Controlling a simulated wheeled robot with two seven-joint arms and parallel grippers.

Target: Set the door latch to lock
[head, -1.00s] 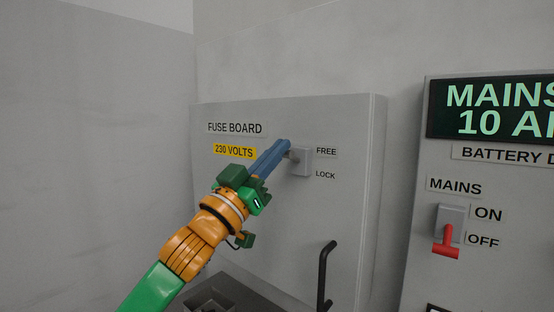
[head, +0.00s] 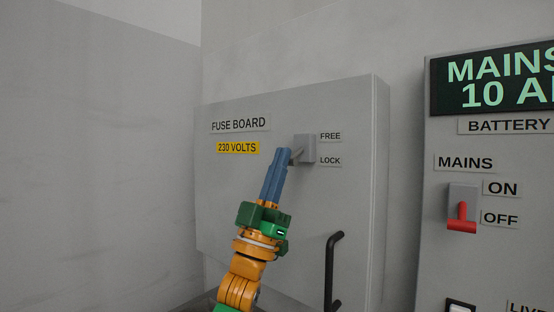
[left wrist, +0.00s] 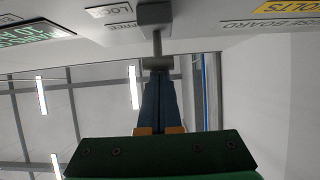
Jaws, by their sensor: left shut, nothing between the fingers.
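The door latch is a grey block (head: 307,147) on the fuse board door, with FREE (head: 330,136) and LOCK (head: 330,161) labels at its right. Its short grey handle (head: 297,157) sticks out to the left and slants slightly down. My left gripper (head: 283,151) is shut and empty, with its blue fingertips right at the handle's end. In the left wrist view the handle's crossbar (left wrist: 157,63) lies across the shut fingertips (left wrist: 158,80); I cannot tell whether they press on it. My right gripper is not in view.
The fuse board door (head: 235,205) is closed, with a black bar handle (head: 331,270) at its lower right. To the right a panel carries a red mains switch (head: 462,217), lever down beside OFF. The grey wall at left is clear.

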